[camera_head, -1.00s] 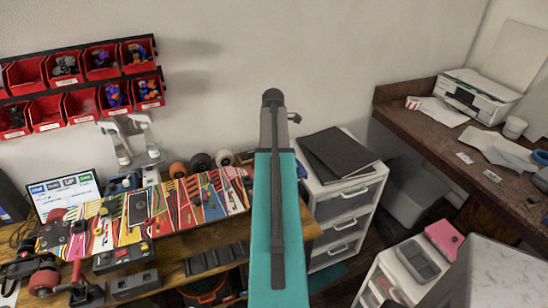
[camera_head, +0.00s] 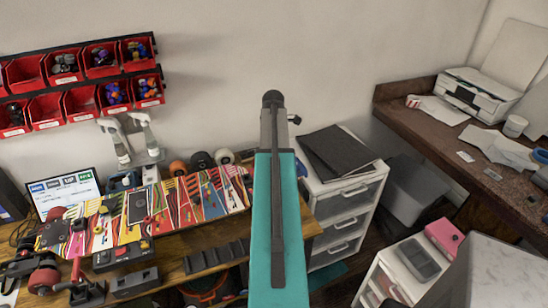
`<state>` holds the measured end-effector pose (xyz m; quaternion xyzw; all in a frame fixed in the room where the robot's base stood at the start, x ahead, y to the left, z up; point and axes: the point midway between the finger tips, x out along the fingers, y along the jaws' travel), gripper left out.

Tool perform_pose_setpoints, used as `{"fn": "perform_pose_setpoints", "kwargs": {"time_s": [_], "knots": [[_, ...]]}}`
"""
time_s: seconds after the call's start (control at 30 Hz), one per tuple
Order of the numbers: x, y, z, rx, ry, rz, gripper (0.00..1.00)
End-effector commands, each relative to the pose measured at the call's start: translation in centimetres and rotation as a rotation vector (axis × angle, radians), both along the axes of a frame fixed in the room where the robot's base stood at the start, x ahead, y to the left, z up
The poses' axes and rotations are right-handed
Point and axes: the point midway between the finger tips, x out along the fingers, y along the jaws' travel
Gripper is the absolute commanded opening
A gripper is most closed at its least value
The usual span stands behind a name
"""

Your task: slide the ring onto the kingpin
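A patterned skateboard deck (camera_head: 205,193) lies upside down on the wooden workbench at the left. A dark truck baseplate (camera_head: 54,233) sits near its left end. A truck with dark red wheels (camera_head: 44,277) stands at the bench's front left. The ring and the kingpin are too small or hidden to make out. My teal arm link rises through the middle of the view. My gripper is not in view.
Red parts bins (camera_head: 82,101) hang on the wall at upper left. A slotted black rack (camera_head: 215,256) lies in front. A white drawer unit (camera_head: 343,215) stands right of the bench.

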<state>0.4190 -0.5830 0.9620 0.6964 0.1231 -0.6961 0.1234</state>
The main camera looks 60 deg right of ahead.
Motion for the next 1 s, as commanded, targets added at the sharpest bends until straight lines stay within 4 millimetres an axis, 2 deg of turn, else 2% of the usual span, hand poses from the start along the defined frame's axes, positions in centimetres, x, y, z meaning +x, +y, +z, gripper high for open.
{"fn": "perform_pose_setpoints", "kwargs": {"time_s": [0.3, 1.0], "knots": [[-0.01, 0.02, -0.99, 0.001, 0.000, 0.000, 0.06], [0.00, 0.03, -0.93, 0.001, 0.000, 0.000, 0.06]]}}
